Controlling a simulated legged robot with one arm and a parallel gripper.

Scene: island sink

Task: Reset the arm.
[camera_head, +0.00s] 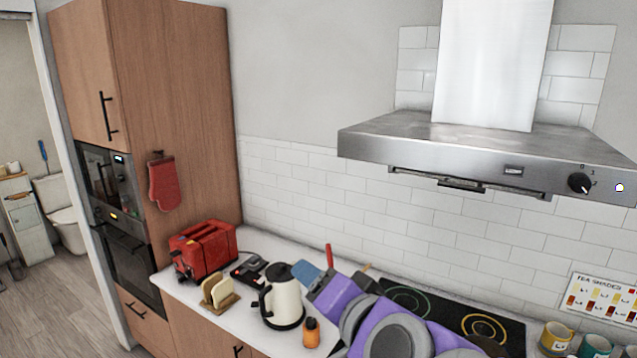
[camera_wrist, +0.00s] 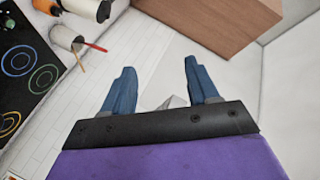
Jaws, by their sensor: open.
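My gripper (camera_wrist: 160,66) is open in the wrist view, with two blue fingers apart and nothing between them. My purple and grey arm reaches up from the bottom of the head view over the counter. The blue fingers of my gripper (camera_head: 306,273) show there just right of the kettle, partly hidden behind the purple wrist. I cannot tell their exact height above the counter.
A white kettle (camera_head: 283,303), orange bottle (camera_head: 311,333), toast rack (camera_head: 219,292) and red toaster (camera_head: 205,252) stand left of my arm. A hob (camera_head: 505,325) and mugs (camera_head: 556,338) are right. The range hood (camera_head: 470,145) overhangs. A utensil pot (camera_wrist: 66,38) stands by the hob.

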